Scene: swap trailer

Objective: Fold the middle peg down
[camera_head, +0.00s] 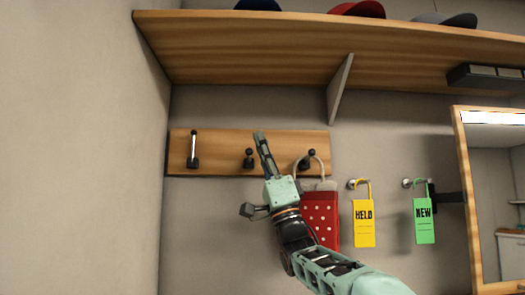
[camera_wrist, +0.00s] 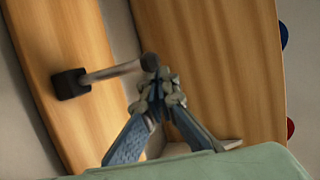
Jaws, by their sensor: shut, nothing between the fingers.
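The middle peg (camera_head: 249,158) is on the wooden board (camera_head: 222,140). Its dark knob shows just above its base, so it seems to stick out from the board. My gripper (camera_head: 260,138) is shut and empty, its fingers pointing up just right of this peg. In the wrist view, a metal peg with a black base (camera_wrist: 72,84), apparently the middle one, ends in a dark knob beside my shut fingertips (camera_wrist: 156,88). I cannot tell whether they touch. The left peg (camera_head: 193,147) stands upright against the board.
A red dotted bag (camera_head: 319,215) hangs from the right peg (camera_head: 308,158), close to my gripper. Yellow (camera_head: 363,225) and green (camera_head: 424,222) tags hang farther right. A wooden shelf (camera_head: 240,50) with caps and a bracket (camera_head: 340,88) is above. The wall below the left peg is clear.

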